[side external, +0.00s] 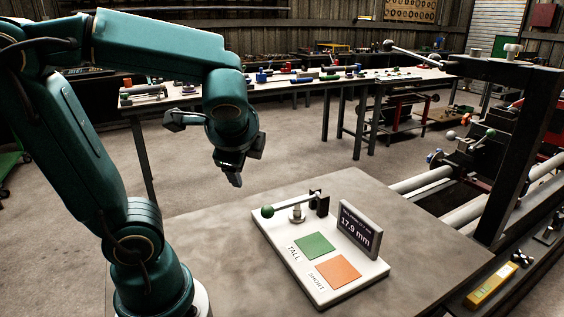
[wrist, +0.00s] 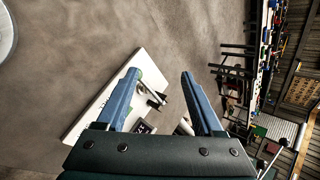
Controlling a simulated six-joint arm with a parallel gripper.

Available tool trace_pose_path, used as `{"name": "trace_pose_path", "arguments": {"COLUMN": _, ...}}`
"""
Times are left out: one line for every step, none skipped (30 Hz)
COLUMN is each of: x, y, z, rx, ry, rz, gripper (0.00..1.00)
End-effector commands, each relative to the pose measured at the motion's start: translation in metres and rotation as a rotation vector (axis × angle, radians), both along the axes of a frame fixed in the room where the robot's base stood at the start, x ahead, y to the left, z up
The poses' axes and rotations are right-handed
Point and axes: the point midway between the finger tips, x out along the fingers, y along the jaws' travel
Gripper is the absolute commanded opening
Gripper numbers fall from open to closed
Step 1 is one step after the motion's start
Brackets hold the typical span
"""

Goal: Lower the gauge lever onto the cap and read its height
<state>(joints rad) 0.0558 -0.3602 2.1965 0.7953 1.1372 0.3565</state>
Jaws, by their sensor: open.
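The white gauge board (side external: 281,243) lies on the grey table, with a green TALL square (side external: 314,245) and an orange SHORT square (side external: 338,271). Its lever (side external: 286,203) slopes down to a green knob (side external: 267,212) at the left. A small metal cap (side external: 297,214) stands under the lever; I cannot tell whether they touch. The display (side external: 359,228) reads 17.9 mm. My gripper (side external: 232,180) is open and empty, above and left of the knob, clear of it. In the wrist view, my gripper (wrist: 160,74) shows two spread blue fingers, with the board (wrist: 95,107) beyond, partly hidden.
The table (side external: 210,250) is clear around the board. Lathe bars (side external: 422,180) and a dark upright frame (side external: 520,150) stand to the right. A yellow tool (side external: 493,285) lies at the lower right. A long bench (side external: 290,82) with several parts is behind.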

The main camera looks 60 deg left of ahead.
Motion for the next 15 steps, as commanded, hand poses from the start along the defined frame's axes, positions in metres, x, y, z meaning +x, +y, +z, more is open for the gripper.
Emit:
{"name": "trace_pose_path", "arguments": {"x": -0.005, "y": -0.007, "z": -0.003, "rx": -0.051, "ry": -0.034, "rz": 0.021, "gripper": 0.69}}
{"name": "trace_pose_path", "arguments": {"x": -0.007, "y": -0.011, "z": -0.005, "rx": -0.082, "ry": -0.052, "rz": 0.034, "gripper": 0.69}}
{"name": "trace_pose_path", "arguments": {"x": -0.010, "y": -0.017, "z": -0.007, "rx": -0.124, "ry": -0.076, "rz": 0.051, "gripper": 0.69}}
{"name": "trace_pose_path", "arguments": {"x": -0.012, "y": -0.022, "z": -0.009, "rx": -0.157, "ry": -0.093, "rz": 0.063, "gripper": 0.69}}
{"name": "trace_pose_path", "arguments": {"x": -0.014, "y": -0.027, "z": -0.011, "rx": -0.191, "ry": -0.113, "rz": 0.077, "gripper": 0.69}}
{"name": "trace_pose_path", "arguments": {"x": -0.017, "y": -0.034, "z": -0.013, "rx": -0.236, "ry": -0.136, "rz": 0.095, "gripper": 0.69}}
{"name": "trace_pose_path", "arguments": {"x": -0.019, "y": -0.039, "z": -0.015, "rx": -0.270, "ry": -0.154, "rz": 0.110, "gripper": 0.69}}
{"name": "trace_pose_path", "arguments": {"x": -0.020, "y": -0.045, "z": -0.016, "rx": -0.303, "ry": -0.172, "rz": 0.124, "gripper": 0.69}}
{"name": "trace_pose_path", "arguments": {"x": -0.022, "y": -0.052, "z": -0.018, "rx": -0.349, "ry": -0.196, "rz": 0.142, "gripper": 0.69}}
{"name": "trace_pose_path", "arguments": {"x": -0.023, "y": -0.057, "z": -0.019, "rx": -0.383, "ry": -0.213, "rz": 0.158, "gripper": 0.69}}
{"name": "trace_pose_path", "arguments": {"x": -0.025, "y": -0.063, "z": -0.021, "rx": -0.418, "ry": -0.228, "rz": 0.172, "gripper": 0.69}}
{"name": "trace_pose_path", "arguments": {"x": -0.026, "y": -0.070, "z": -0.022, "rx": -0.465, "ry": -0.251, "rz": 0.192, "gripper": 0.69}}
{"name": "trace_pose_path", "arguments": {"x": -0.027, "y": -0.076, "z": -0.023, "rx": -0.499, "ry": -0.265, "rz": 0.207, "gripper": 0.69}}
{"name": "trace_pose_path", "arguments": {"x": -0.028, "y": -0.081, "z": -0.024, "rx": -0.533, "ry": -0.282, "rz": 0.222, "gripper": 0.69}}
{"name": "trace_pose_path", "arguments": {"x": -0.029, "y": -0.088, "z": -0.025, "rx": -0.579, "ry": -0.304, "rz": 0.242, "gripper": 0.69}}
